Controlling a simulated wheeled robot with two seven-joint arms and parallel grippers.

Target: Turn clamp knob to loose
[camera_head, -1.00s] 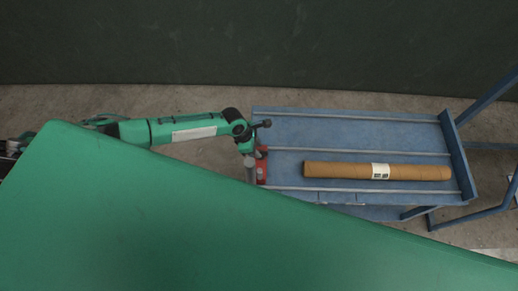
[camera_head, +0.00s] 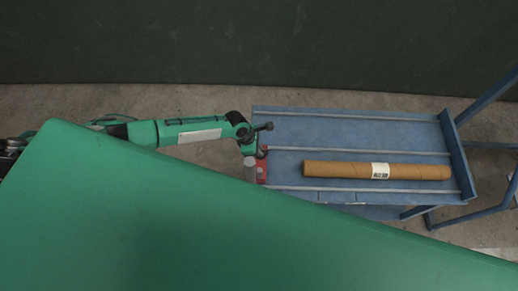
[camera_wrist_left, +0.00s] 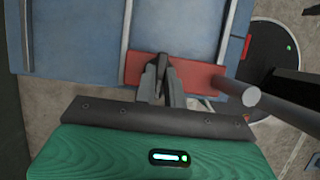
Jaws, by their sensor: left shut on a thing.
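The red clamp (camera_head: 262,173) sits at the left end of the blue rack in the head view. It also shows as a red bar across the middle of the left wrist view (camera_wrist_left: 198,78). My left gripper (camera_head: 262,152) is at the clamp, at its upper end in the head view. In the left wrist view its two grey fingers (camera_wrist_left: 162,78) are close together over the red bar. They are shut on the clamp knob, which is mostly hidden between them. I cannot read the knob's angle. My right gripper is not in view.
A brown roll (camera_head: 410,172) with a white label lies on the blue rack (camera_head: 350,130). A grey cylinder (camera_head: 250,171) stands close beside the clamp, and its round end shows in the left wrist view (camera_wrist_left: 250,96). Blue frame bars rise at the right. Concrete floor shows behind the arm.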

